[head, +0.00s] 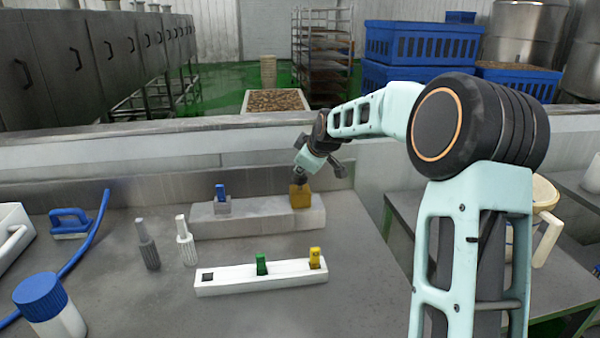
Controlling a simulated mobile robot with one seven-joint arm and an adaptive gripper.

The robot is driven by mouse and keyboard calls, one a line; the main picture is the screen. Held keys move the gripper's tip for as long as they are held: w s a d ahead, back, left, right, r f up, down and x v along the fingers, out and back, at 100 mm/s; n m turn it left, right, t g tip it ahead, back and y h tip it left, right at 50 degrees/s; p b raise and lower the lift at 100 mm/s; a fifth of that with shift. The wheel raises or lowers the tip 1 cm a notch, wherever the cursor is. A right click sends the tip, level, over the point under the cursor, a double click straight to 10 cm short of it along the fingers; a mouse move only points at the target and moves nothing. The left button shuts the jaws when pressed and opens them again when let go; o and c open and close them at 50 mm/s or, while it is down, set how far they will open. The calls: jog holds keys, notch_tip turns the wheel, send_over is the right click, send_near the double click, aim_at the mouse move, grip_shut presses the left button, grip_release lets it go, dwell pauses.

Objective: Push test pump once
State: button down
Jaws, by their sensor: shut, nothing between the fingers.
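My gripper (299,179) is shut and points down at the back of the grey worktop. Its tip is right at the top of a yellow block (300,197) at the right end of a long grey base (257,219). Whether it touches or presses the block cannot be told at this size. A small blue piece on a grey block (222,204) sits at the left of the same base. No label is readable, so I cannot tell which part is the test pump.
A white strip (225,283) with a green piece (261,264) and a yellow piece (315,258) lies in front. Grey (148,245) and white (186,242) nozzle-topped items stand left. A blue-capped jar (48,305), blue hose (88,240) and blue-handled tool (69,222) lie farther left.

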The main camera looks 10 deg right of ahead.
aim_at(301, 176)
jog(key=shift+f+b, duration=0.3)
jog(key=shift+f, duration=0.3)
jog(key=shift+r, duration=0.2)
jog(key=shift+r+p, duration=1.15)
jog(key=shift+r, duration=0.6)
jog(key=shift+r, duration=0.15)
notch_tip(301, 176, up, 5)
jog(key=p, duration=0.3)
